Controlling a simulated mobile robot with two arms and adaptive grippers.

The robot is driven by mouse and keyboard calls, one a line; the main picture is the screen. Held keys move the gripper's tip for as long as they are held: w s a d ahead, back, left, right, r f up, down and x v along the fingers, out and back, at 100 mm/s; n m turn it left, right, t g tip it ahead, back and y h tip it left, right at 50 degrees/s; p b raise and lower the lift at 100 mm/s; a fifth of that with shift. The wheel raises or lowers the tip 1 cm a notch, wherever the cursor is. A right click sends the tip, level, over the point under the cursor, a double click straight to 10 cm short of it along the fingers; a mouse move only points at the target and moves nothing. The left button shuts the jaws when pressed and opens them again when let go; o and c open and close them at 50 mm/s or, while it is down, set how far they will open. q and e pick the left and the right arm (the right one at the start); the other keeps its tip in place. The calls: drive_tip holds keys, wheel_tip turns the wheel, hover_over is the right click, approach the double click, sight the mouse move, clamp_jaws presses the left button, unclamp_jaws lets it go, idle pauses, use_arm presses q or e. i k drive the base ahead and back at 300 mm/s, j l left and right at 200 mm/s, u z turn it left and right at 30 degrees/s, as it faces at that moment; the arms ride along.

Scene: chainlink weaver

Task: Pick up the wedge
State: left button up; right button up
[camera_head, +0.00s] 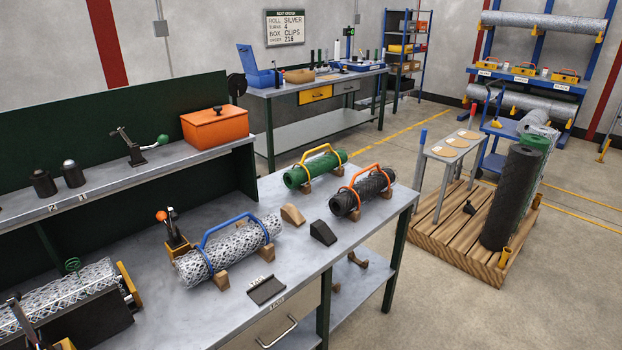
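Two loose wedges lie on the grey workbench (300,262). One is a tan wooden wedge (292,214), and the other is a black wedge (323,233) just to its right and nearer the front edge. A small dark wedge-like piece (469,207) also lies on the wooden pallet at the right. I cannot tell which one the task means. Neither of my grippers is in view.
A silver mesh roll (228,252) with a blue handle rests on blocks left of the wedges. A dark tray (266,290) lies near the front edge. Bare bench surrounds the wedges.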

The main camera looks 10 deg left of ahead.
sight(289, 213)
drive_tip(key=i+l+u, duration=0.15)
drive_tip(key=u, duration=1.3)
drive_tip(key=l+u, duration=0.8)
drive_tip(key=l, duration=0.25)
drive_tip(key=k+l+u, duration=0.15)
drive_tip(key=l+u, duration=0.2)
drive_tip(key=l, duration=0.15)
